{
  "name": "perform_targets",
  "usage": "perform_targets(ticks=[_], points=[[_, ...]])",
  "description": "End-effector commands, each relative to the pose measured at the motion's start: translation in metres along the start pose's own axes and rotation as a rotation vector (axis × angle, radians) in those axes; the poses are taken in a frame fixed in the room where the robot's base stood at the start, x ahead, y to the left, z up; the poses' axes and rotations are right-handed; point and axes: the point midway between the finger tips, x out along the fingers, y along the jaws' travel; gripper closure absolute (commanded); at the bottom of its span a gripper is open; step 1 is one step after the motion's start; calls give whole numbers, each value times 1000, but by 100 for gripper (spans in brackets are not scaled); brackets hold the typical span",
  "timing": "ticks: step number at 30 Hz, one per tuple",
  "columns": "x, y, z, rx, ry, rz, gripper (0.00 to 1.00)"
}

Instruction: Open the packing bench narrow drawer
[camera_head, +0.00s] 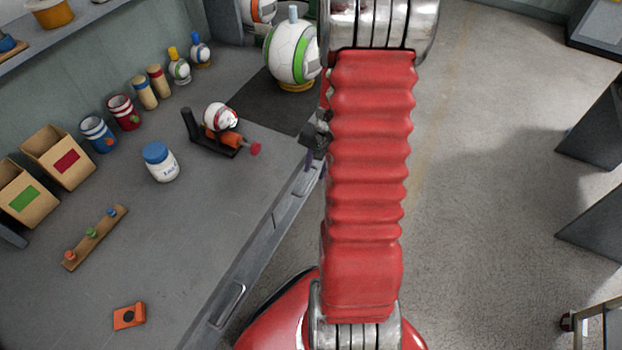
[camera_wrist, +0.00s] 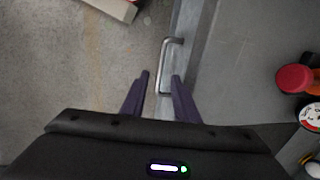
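The packing bench (camera_head: 200,240) fills the left of the head view, with drawer fronts along its front edge. A metal bar handle (camera_wrist: 166,62) stands out from a grey drawer front (camera_wrist: 188,25) in the wrist view. I cannot tell from the frames whether this is the narrow drawer; it looks closed. My gripper (camera_wrist: 160,85) is open, with one purple finger on each side of the handle. The near end of the handle lies between the fingertips, with a gap visible on the left. In the head view my gripper (camera_head: 312,158) is partly hidden behind my red arm.
On the bench are a white jar (camera_head: 160,162), a holder with a red-and-white ball (camera_head: 221,117), a wooden peg strip (camera_head: 95,238) and an orange block (camera_head: 129,316). A large white-green ball (camera_head: 290,53) stands at the back.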

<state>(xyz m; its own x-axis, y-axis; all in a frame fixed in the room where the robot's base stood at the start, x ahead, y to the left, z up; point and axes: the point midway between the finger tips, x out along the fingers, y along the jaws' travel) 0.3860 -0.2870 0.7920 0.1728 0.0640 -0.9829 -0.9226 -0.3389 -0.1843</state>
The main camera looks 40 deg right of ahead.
Motion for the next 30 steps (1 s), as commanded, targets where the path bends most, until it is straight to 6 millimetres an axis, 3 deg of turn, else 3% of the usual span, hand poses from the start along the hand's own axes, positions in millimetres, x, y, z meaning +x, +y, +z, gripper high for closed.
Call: perform_targets(ticks=[9, 15, 26, 30], points=[[39, 0, 1, 0, -2, 1, 72], [54, 0, 0, -1, 0, 0, 72], [58, 0, 0, -1, 0, 0, 72], [58, 0, 0, -2, 0, 0, 80]])
